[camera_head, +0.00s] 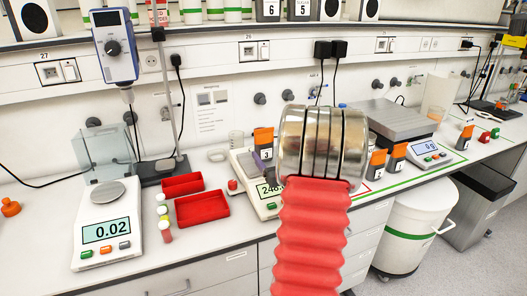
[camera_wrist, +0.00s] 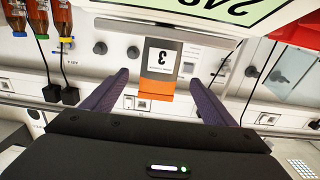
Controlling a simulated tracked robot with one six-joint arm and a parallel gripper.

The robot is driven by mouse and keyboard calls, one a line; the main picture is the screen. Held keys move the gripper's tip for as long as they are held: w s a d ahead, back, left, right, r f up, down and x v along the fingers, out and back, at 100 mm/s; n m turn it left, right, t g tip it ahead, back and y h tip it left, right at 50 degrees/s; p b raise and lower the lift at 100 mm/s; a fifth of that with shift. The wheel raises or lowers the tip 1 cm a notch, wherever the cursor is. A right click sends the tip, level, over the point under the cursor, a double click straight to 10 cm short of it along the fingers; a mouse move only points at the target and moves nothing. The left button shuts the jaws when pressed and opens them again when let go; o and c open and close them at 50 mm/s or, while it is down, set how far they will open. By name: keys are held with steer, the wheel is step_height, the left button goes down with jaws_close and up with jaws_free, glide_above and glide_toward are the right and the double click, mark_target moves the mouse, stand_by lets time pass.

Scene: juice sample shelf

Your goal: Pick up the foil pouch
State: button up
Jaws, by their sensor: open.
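A pouch with an orange end and a white label marked 3 (camera_head: 263,142) stands at the scale left of my arm in the head view; I take it as the foil pouch. In the wrist view the pouch (camera_wrist: 159,66) appears upside down, in line with the gap between the fingers. My gripper (camera_wrist: 161,78) is open, with one purple finger to each side of the pouch and visible space on both sides. I cannot tell how far the pouch is in depth. My arm hides most of the gripper in the head view.
The scale (camera_head: 272,205) with a lit display sits partly behind my arm. Red trays (camera_head: 203,208) and small vials (camera_head: 165,225) lie to its left, near another balance (camera_head: 108,222). More orange-topped numbered packs (camera_head: 396,158) stand right. A shelf (camera_head: 200,32) runs above.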

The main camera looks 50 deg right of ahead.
mark_target(266, 147)
steer(key=shift+x, duration=1.25)
steer(key=shift+x, duration=2.6)
steer(key=shift+c, duration=0.2)
steer(key=c, duration=1.4)
steer(key=shift+o, duration=0.2)
steer(key=shift+r, duration=0.1)
